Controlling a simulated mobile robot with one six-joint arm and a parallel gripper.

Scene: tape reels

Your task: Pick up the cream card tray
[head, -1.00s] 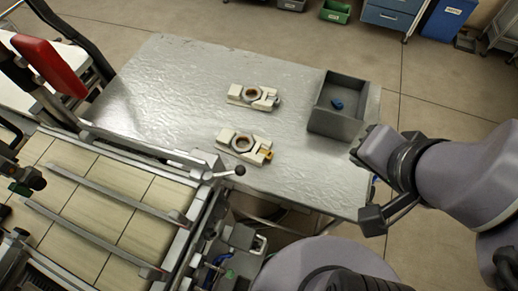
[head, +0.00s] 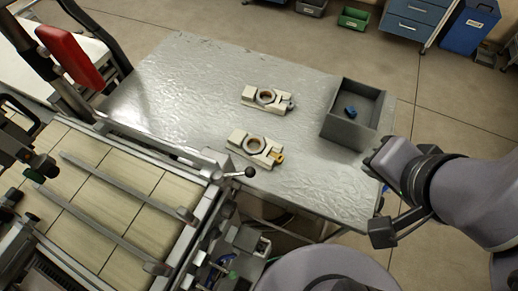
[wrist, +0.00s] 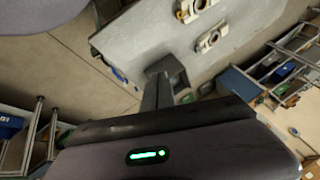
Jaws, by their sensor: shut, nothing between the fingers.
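Two cream trays lie flat on the metal table, each with a round ring-shaped reel on it. The nearer cream tray (head: 241,139) has a yellow-orange part at its right end. The farther cream tray (head: 252,97) has a grey part there. I cannot tell which one the task names. In the wrist view both trays show at the top, one cut by the edge (wrist: 186,12) and one below it (wrist: 212,38). My gripper (head: 373,160) is shut and empty at the table's right edge, well apart from both trays. It also shows in the wrist view (wrist: 166,68).
A grey open bin (head: 345,133) with a small blue object (head: 351,112) inside stands on the table's right side, near my gripper. A conveyor-like bench (head: 110,190) with rails and a black-knobbed lever adjoins the table's near left. The table's left part is clear.

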